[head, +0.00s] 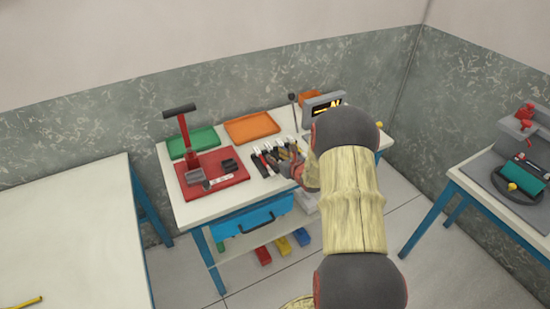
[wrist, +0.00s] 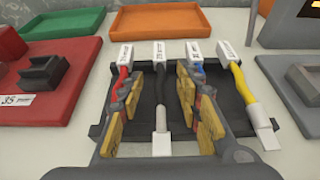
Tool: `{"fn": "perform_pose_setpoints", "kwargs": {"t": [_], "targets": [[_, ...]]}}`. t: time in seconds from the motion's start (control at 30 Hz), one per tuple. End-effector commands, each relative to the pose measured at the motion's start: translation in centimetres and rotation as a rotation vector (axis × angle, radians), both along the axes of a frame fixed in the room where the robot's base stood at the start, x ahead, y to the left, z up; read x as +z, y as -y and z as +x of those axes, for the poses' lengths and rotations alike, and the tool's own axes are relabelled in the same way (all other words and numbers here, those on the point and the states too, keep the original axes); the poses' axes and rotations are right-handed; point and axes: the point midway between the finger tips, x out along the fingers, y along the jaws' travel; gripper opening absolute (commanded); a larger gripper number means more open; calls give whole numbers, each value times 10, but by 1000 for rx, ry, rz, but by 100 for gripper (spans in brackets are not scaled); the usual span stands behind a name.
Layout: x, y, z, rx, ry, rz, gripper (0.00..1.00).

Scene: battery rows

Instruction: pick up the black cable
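The black cable (wrist: 160,88) lies in a dark rack (wrist: 236,118) in the wrist view, with a white labelled block at its far end and a white plug at its near end. My gripper (wrist: 159,98) is open, with one yellow-and-grey finger on each side of the black cable. A red cable (wrist: 122,76) lies by the left finger and a blue cable (wrist: 198,70) by the right finger, both partly hidden. A yellow cable (wrist: 238,84) lies farther right. Whether the fingers touch any cable cannot be told. In the head view my arm hides much of the gripper.
A red base (head: 231,180) with an upright press stands left of the rack. Green (head: 204,140) and orange (head: 252,127) trays lie behind. A grey device (wrist: 310,75) stands at the right. A white table (head: 70,235) at the far left is mostly clear.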

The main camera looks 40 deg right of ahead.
Motion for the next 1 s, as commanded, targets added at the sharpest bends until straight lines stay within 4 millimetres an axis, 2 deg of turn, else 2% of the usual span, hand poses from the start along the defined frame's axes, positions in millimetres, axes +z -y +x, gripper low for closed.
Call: {"fn": "perform_pose_setpoints", "kwargs": {"t": [0.63,1.0], "targets": [[0,0,0,0,0,0,1],[1,0,0,0,1,0,0]]}}
